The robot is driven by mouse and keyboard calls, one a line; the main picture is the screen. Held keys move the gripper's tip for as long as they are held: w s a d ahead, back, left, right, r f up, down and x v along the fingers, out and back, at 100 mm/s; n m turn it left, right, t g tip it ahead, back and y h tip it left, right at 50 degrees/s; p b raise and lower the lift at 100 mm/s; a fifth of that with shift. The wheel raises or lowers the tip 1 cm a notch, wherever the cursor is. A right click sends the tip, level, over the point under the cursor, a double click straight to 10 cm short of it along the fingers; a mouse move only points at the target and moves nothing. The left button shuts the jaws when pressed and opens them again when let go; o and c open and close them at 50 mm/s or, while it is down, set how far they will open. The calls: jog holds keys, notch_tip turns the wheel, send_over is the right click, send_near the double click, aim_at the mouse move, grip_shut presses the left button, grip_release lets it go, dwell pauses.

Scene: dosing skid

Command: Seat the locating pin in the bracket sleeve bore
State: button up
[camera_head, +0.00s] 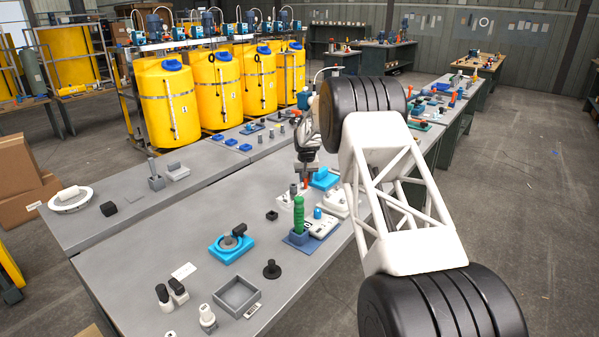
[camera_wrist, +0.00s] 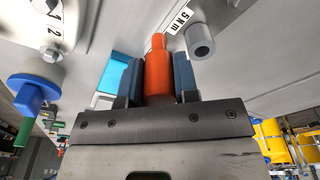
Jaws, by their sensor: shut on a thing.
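In the wrist view an orange stepped cylinder, which looks like the locating pin (camera_wrist: 158,70), is held between the two dark fingers of my gripper (camera_wrist: 158,80). Its narrower end points away from the palm. A grey round sleeve with a dark bore (camera_wrist: 200,41) is just right of the pin's tip in that view, apart from it; I cannot tell for sure that it is the bracket sleeve. In the head view my gripper (camera_head: 306,172) is low over the bench among small fixtures, partly hidden there.
A green-handled tool (camera_head: 299,215) stands in a blue block close in front of my gripper. A white fixture (camera_head: 334,204) is to the right. A cyan fixture (camera_head: 231,245) and a grey tray (camera_head: 237,296) lie nearer. The bench's left middle is clear.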

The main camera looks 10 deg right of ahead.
jog(key=w+a+r+m, duration=0.3)
jog(key=a+r, duration=0.1)
jog(key=r, duration=0.7)
jog(key=shift+a+r, duration=0.25)
jog(key=shift+a, duration=0.15)
jog(key=shift+w, duration=0.1)
jog(key=shift+f, duration=2.8)
jog(key=shift+f, duration=2.5)
dwell(1.1)
